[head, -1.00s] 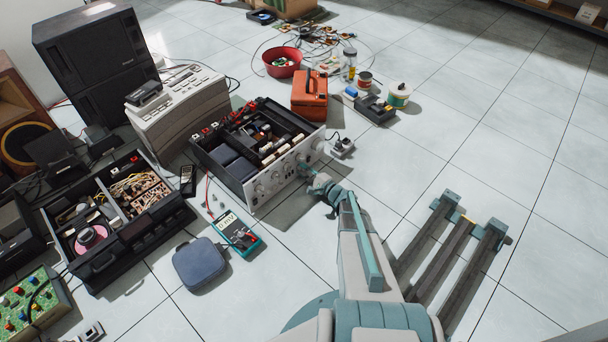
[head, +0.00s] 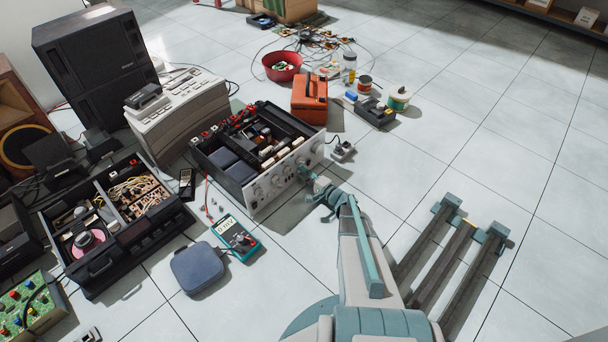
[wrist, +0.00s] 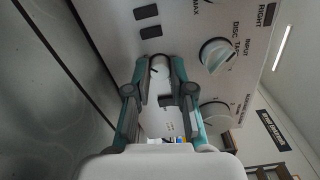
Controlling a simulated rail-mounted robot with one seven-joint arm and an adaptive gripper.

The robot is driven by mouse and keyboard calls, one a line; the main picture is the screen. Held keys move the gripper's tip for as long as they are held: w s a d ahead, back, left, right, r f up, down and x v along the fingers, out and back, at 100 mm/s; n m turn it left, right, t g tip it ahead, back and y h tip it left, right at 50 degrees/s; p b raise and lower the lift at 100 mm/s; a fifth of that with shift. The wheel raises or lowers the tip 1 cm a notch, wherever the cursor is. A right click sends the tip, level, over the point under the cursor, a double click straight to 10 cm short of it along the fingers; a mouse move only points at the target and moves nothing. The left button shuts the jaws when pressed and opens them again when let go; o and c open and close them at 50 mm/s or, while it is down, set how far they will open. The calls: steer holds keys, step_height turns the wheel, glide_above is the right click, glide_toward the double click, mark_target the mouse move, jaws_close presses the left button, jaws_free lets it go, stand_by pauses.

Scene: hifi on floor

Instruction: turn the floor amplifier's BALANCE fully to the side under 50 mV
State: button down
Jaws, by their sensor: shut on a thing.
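The floor amplifier (head: 290,172) sits on the floor with its top open, its silver front panel facing the lower right. My gripper (head: 305,174) reaches that panel from the lower right. In the wrist view my gripper (wrist: 163,75) is shut on a pale round knob (wrist: 160,70) with a dark pointer mark. The knob's label is hidden, so I cannot read whether it says BALANCE. An INPUT knob (wrist: 215,55) and another knob (wrist: 215,114) are beside it. A teal multimeter (head: 240,240) lies in front of the amplifier; its digits are too small to read surely.
A blue-grey pouch (head: 199,267) lies left of the multimeter. An open black unit (head: 120,240) is at the left. An orange case (head: 309,100) stands behind the amplifier, and a small socket block (head: 343,151) lies at its right.

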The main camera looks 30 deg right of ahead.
steer(key=c, duration=1)
jaws_free()
steer(key=shift+s, duration=0.1)
steer(key=v, duration=1.2)
